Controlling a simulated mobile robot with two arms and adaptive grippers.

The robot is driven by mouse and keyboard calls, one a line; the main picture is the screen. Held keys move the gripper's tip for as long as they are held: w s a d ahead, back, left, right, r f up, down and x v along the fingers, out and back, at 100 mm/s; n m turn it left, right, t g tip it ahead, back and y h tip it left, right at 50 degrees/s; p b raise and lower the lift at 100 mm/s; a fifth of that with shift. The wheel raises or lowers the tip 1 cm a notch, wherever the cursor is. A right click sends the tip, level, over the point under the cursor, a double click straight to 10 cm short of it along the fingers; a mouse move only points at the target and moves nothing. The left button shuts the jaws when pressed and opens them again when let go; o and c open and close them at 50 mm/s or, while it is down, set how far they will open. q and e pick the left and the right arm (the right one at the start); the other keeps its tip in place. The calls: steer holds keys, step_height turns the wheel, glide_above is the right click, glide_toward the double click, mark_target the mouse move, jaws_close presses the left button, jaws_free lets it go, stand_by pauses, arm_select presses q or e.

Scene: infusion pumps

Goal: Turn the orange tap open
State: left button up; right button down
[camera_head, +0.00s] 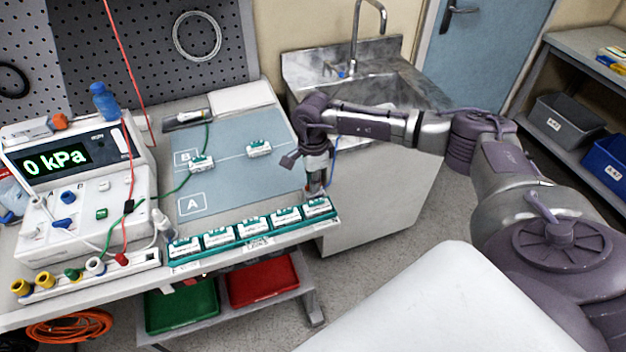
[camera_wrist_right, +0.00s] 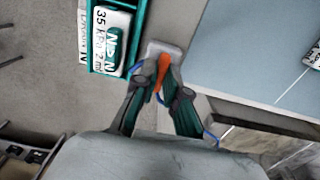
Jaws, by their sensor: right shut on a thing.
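The orange tap (camera_wrist_right: 163,68) shows in the right wrist view as a narrow orange lever on a small pale block (camera_wrist_right: 160,47). My right gripper (camera_wrist_right: 159,92) is shut on the lever, with one dark finger on each side of it. In the head view my right gripper (camera_head: 316,183) reaches down at the right front of the bench, close to the right end of the rack of pumps, and hides the tap. A blue tube (camera_head: 333,172) runs beside the gripper. My left gripper is not in view.
A teal rack (camera_head: 190,262) with several white-and-green units lies along the bench front, right beside the gripper. A blue mat (camera_head: 232,178) carries two similar units. A pressure meter (camera_head: 85,180) stands at left. A sink cabinet (camera_head: 375,195) is behind my right arm.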

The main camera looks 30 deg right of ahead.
steer(key=shift+f+n+b, duration=0.15)
steer(key=shift+n+b, duration=0.35)
steer(key=shift+b, duration=0.35)
steer(key=n+b, duration=0.6)
steer(key=shift+b, duration=0.3)
steer(key=shift+r+n+b, duration=0.2)
steer(key=shift+n+b, duration=0.65)
steer(key=shift+n, duration=0.55)
steer(key=c, duration=1.2)
jaws_free()
